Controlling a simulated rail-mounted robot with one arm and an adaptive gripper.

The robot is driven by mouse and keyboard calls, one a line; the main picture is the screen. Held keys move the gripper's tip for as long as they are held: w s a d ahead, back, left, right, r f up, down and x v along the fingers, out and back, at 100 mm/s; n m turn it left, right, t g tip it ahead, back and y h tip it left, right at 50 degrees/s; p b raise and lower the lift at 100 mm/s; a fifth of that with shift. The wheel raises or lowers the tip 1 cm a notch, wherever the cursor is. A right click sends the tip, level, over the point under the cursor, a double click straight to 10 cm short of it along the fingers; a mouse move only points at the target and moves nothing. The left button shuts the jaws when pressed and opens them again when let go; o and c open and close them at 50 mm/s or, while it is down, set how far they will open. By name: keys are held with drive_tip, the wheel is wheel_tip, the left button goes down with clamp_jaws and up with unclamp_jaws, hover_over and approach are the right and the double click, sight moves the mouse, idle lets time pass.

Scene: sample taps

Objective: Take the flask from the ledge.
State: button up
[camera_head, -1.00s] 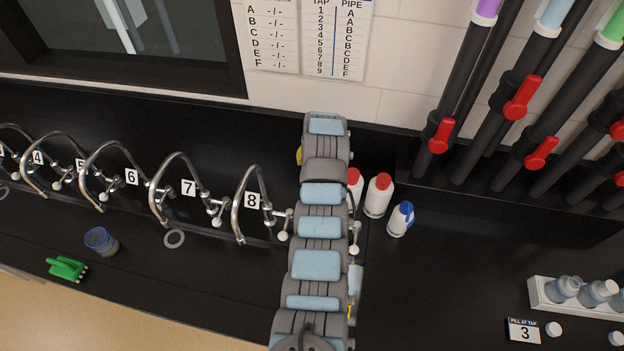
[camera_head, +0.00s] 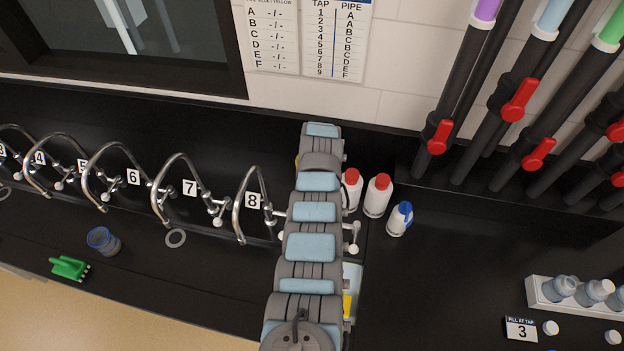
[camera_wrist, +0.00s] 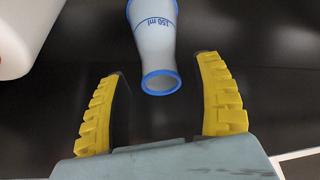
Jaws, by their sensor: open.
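The flask (camera_wrist: 158,45) shows in the wrist view, clear grey with a blue rim and a blue 150 ml mark. Its round mouth faces my gripper (camera_wrist: 160,68). The two yellow fingers are open, one on each side of the flask's mouth, with a gap visible on both sides. Nothing is held. The flask's far end is cut off by the top of the wrist view. In the head view my arm covers the gripper, and I cannot make out this flask there.
A white rounded object (camera_wrist: 22,38) is near the left finger. Red-capped white bottles (camera_head: 378,196) and a blue-topped bottle (camera_head: 399,219) stand right of my arm. Curved taps (camera_head: 180,190) line the left counter. A blue-rimmed vessel (camera_head: 103,241) stands in front of them.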

drive_tip(key=shift+b+x, duration=0.4)
drive_tip(key=shift+x, duration=0.7)
clamp_jaws()
